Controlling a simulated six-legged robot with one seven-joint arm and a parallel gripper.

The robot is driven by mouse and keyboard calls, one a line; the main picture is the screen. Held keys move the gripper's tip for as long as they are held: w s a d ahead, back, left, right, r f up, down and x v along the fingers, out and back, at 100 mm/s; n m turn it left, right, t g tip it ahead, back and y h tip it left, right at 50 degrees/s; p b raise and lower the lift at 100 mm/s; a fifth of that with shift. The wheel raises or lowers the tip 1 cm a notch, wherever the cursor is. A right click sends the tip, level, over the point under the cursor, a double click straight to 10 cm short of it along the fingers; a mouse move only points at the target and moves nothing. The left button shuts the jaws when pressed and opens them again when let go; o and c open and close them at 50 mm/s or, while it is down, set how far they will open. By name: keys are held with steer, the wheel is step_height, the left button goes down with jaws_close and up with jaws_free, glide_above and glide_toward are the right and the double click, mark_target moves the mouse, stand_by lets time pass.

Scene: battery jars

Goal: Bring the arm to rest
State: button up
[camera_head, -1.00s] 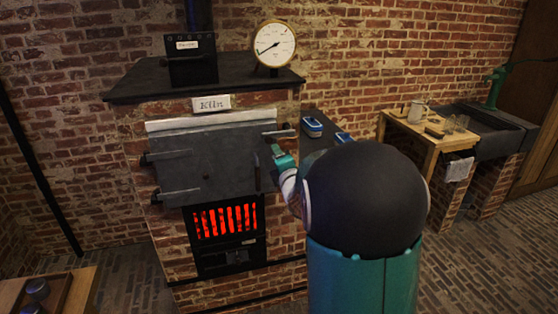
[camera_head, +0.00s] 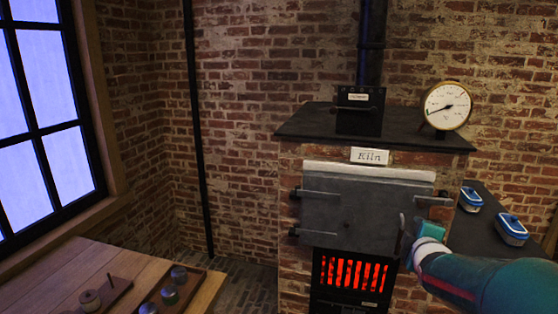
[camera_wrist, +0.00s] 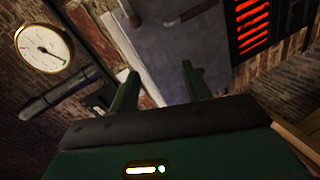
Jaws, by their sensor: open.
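My gripper (camera_wrist: 158,84) shows in the wrist view with its two green fingers spread apart and nothing between them. In the head view my teal arm reaches in from the lower right, and its gripper end is near the right edge of the kiln door (camera_head: 350,213). The grey door looks shut across the front of the brick kiln. I cannot tell whether the gripper touches the door's handle (camera_head: 402,222); the arm partly hides that side. The door also shows in the wrist view (camera_wrist: 185,35), beyond the fingers.
Red glowing bars (camera_head: 352,272) are below the door. A dial gauge (camera_head: 447,106) stands on the kiln top. Two blue-and-white lidded containers, one nearer (camera_head: 512,229) and one farther (camera_head: 470,199), sit on the dark counter at right. A wooden table (camera_head: 70,280) with trays is at lower left.

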steer(key=s+a+f+m+g+y, duration=0.1)
steer(key=s+a+m+g, duration=0.2)
steer(key=s+a, duration=0.3)
steer(key=s+a+f+m+g+y, duration=0.1)
steer(key=s+a+m+g, duration=0.2)
steer(key=s, duration=0.9)
steer(key=s+a+f+m+g+y, duration=0.1)
steer(key=s+a+m+g+y, duration=0.1)
steer(key=s+a+m, duration=0.4)
steer(key=s+a, duration=0.3)
steer(key=shift+s+a+f+g, duration=0.15)
steer(key=shift+s+a+g, duration=0.1)
steer(key=shift+a+g, duration=0.15)
